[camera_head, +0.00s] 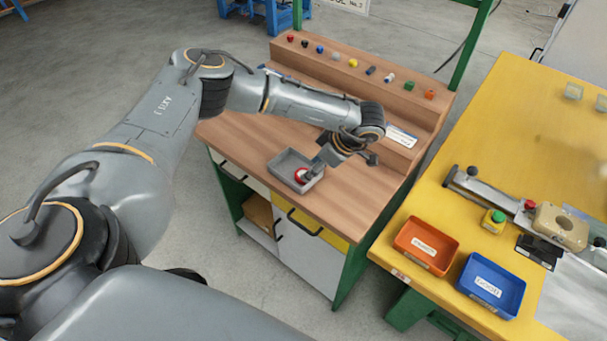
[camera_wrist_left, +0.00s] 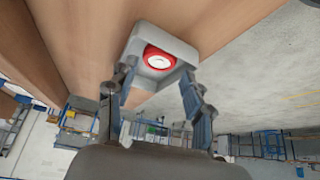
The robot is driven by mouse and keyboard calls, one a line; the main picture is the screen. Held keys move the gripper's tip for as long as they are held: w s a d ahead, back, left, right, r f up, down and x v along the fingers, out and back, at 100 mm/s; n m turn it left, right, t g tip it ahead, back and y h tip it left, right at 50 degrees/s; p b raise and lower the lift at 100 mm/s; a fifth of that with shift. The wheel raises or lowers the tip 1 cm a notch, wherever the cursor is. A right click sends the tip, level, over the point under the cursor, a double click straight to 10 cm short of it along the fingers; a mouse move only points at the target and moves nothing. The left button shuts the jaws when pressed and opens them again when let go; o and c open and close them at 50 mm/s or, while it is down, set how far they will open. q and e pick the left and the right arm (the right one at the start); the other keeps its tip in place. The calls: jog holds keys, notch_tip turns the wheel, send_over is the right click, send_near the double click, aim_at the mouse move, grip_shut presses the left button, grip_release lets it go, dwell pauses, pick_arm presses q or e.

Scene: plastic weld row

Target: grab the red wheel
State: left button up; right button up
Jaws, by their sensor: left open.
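The red wheel (camera_head: 301,175) lies in a small grey tray (camera_head: 283,161) near the front edge of the wooden bench. In the left wrist view, the red wheel (camera_wrist_left: 159,59) with its pale hub sits inside the grey tray (camera_wrist_left: 150,31). My left gripper (camera_head: 317,166) reaches over the tray's right side from above. In the left wrist view, my left gripper (camera_wrist_left: 157,88) has its two fingers spread apart, with the wheel beyond and between the tips. I cannot tell whether the fingers touch the tray. My right gripper is not in view.
The wooden bench (camera_head: 237,137) has a raised back shelf with several small coloured parts. A white label (camera_head: 401,137) is on the shelf front. At right, a yellow table (camera_head: 427,200) holds an orange bin (camera_head: 426,245), a blue bin (camera_head: 491,285) and a machine. The bench's left part is clear.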

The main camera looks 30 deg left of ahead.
pick_arm(q)
jog(key=x, duration=0.4)
jog(key=shift+a+p, duration=0.2)
jog(key=shift+p, duration=0.1)
jog(key=c, duration=0.7)
jog(key=shift+c, duration=0.2)
jog(key=shift+r, duration=0.1)
